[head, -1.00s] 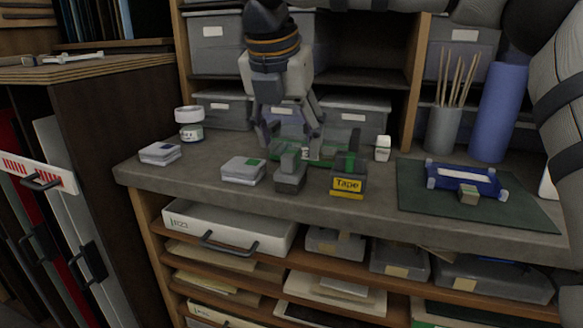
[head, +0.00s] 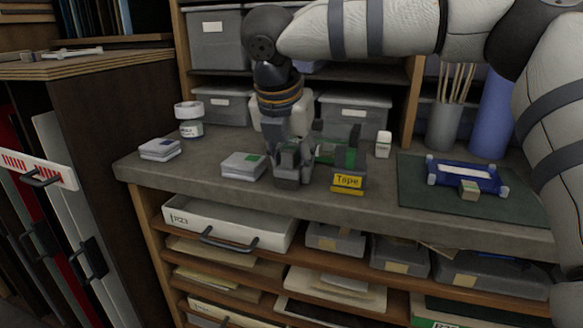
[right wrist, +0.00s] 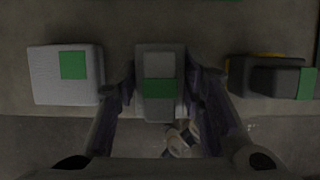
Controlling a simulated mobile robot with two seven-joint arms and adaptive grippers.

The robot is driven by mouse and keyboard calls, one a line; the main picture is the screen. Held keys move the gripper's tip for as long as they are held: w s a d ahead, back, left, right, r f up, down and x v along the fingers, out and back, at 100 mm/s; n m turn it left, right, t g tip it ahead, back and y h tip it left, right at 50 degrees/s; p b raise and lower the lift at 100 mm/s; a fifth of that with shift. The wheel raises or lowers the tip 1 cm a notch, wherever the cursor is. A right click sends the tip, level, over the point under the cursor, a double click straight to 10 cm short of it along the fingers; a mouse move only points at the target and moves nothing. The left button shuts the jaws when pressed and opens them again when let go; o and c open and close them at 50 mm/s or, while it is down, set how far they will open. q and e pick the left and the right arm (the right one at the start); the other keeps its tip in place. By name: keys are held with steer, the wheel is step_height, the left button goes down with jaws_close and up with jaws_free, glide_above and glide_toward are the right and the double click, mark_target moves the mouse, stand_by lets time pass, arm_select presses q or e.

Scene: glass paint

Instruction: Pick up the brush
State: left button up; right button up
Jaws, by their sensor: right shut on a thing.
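The brush appears to be a small grey block with an upright grip, standing on the grey counter (head: 225,196) near its front edge. In the right wrist view the brush (right wrist: 158,60) shows a green band and sits between my two fingers. My right gripper (head: 291,168) comes down from above and is shut on it, hiding much of it in the head view. I see no clear gap under the brush. My left gripper is not in view.
A tape dispenser (head: 348,181) stands close on the right, a white box with a green label (head: 243,166) on the left. A white bottle (head: 383,145), a jar (head: 190,120) and a dark green mat (head: 420,190) are further off. Grey bins (head: 355,120) stand behind.

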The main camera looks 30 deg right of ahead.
mark_target(292, 147)
steer(key=shift+c, duration=0.2)
step_height(292, 147, up, 3)
steer(key=shift+r, duration=0.2)
steer(key=s+a+r, duration=0.4)
steer(key=s+r, duration=0.5)
steer(key=s, duration=0.4)
steer(key=shift+s+a+r, duration=0.15)
steer(key=shift+a+r, duration=0.05)
steer(key=shift+r, duration=0.1)
